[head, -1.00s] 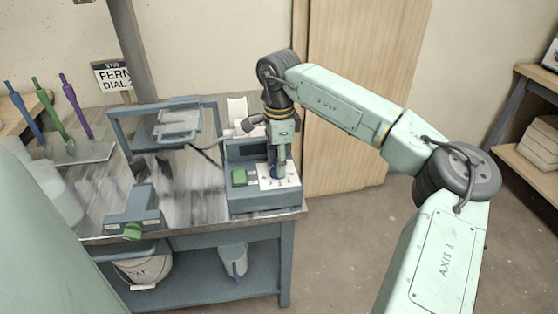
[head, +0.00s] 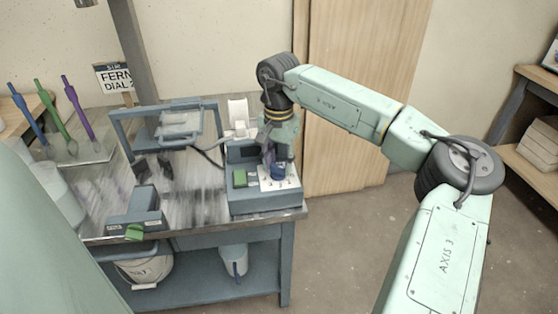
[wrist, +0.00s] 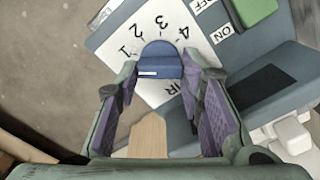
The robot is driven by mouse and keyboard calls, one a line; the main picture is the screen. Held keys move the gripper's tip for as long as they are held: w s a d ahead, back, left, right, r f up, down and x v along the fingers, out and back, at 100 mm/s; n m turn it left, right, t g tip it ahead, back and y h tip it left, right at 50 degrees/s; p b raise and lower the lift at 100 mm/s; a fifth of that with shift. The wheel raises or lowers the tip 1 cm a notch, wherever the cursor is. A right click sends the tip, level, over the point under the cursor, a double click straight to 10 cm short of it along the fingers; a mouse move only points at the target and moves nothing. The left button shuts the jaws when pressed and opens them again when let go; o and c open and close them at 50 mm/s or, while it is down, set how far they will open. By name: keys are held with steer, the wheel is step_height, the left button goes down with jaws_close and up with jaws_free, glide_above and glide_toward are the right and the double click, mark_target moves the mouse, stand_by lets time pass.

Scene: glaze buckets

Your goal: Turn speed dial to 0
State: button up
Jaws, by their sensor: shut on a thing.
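The blue speed dial (wrist: 160,58) sits on a white plate with the numbers 1 to 4 (wrist: 158,32), on the grey control box (head: 262,202). My gripper (wrist: 161,78) is shut on the dial, one purple-padded finger on each side. A short white mark on the dial points left in the wrist view, below the 1. No 0 shows there; the left finger covers part of the plate. In the head view the dial (head: 277,173) shows under my gripper, its numbers too small to read.
A green switch (head: 239,178) is on the box left of the dial, near ON and OFF labels. A grey frame (head: 118,125) and a small grey device with a green knob (head: 134,232) stand on the table further left.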

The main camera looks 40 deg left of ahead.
mark_target(278, 165)
steer(key=n, duration=0.5)
steer(key=shift+a+n+p, duration=0.1)
steer(key=shift+n+p, duration=0.2)
stand_by(0.4)
steer(key=o, duration=1.2)
steer(key=shift+c, duration=0.2)
step_height(278, 165, up, 12)
